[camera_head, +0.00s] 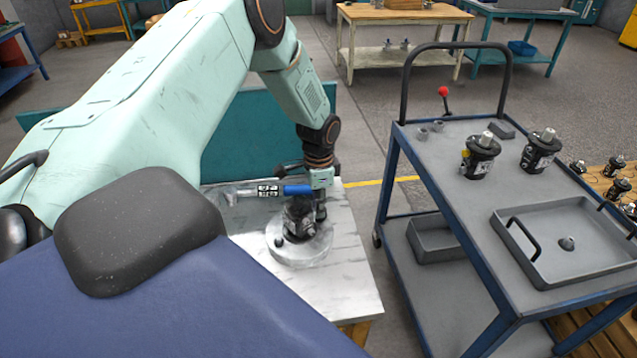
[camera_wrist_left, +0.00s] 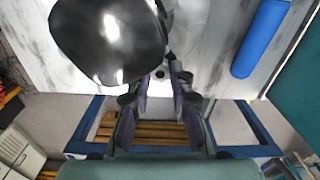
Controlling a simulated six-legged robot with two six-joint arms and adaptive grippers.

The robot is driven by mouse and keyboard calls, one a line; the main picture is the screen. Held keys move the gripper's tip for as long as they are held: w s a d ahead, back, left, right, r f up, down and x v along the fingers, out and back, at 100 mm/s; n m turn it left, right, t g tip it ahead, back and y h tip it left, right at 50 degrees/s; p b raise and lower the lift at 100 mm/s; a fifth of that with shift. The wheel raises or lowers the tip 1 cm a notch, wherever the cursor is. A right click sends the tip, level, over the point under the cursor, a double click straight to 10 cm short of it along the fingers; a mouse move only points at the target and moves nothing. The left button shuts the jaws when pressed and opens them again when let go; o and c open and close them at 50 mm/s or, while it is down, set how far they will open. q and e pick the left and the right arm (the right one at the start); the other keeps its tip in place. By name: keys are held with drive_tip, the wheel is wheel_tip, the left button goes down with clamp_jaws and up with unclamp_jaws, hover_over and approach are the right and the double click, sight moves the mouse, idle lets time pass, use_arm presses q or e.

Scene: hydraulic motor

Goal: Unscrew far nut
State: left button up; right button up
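The hydraulic motor (camera_head: 300,216) is a dark, shiny body on a round metal base (camera_head: 300,252) on the light metal-topped table. My left gripper (camera_head: 320,212) points down at the motor's far right side, close against it. In the left wrist view, the motor's glossy black top (camera_wrist_left: 108,40) fills the upper left. There the two fingers of my left gripper (camera_wrist_left: 170,75) stand a little apart beside the motor, with a narrow gap between the tips. I cannot make out a nut in that gap. My right gripper is not in view.
A blue-handled tool (camera_head: 297,190) lies behind the motor; its handle shows in the left wrist view (camera_wrist_left: 258,38). To the right, a blue cart (camera_head: 450,160) carries two more motors (camera_head: 481,157) and a grey tray (camera_head: 520,262). Open floor lies between table and cart.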

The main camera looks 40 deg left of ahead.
use_arm(q)
clamp_jaws()
drive_tip(key=shift+r+n+p, duration=0.1)
drive_tip(key=shift+n+p, duration=0.5)
drive_tip(key=n+p, duration=0.2)
drive_tip(key=n, duration=0.1)
drive_tip(key=o, duration=0.5)
unclamp_jaws()
drive_tip(key=shift+o, duration=0.2)
drive_tip(key=shift+f+b, duration=0.2)
drive_tip(key=shift+b, duration=0.2)
drive_tip(key=shift+w+m+b, duration=0.1)
drive_tip(key=shift+m+b, duration=0.55)
drive_tip(key=shift+m, duration=0.55)
drive_tip(key=shift+m+b, duration=0.3)
drive_tip(key=shift+m, duration=0.7)
drive_tip(key=shift+r, duration=0.1)
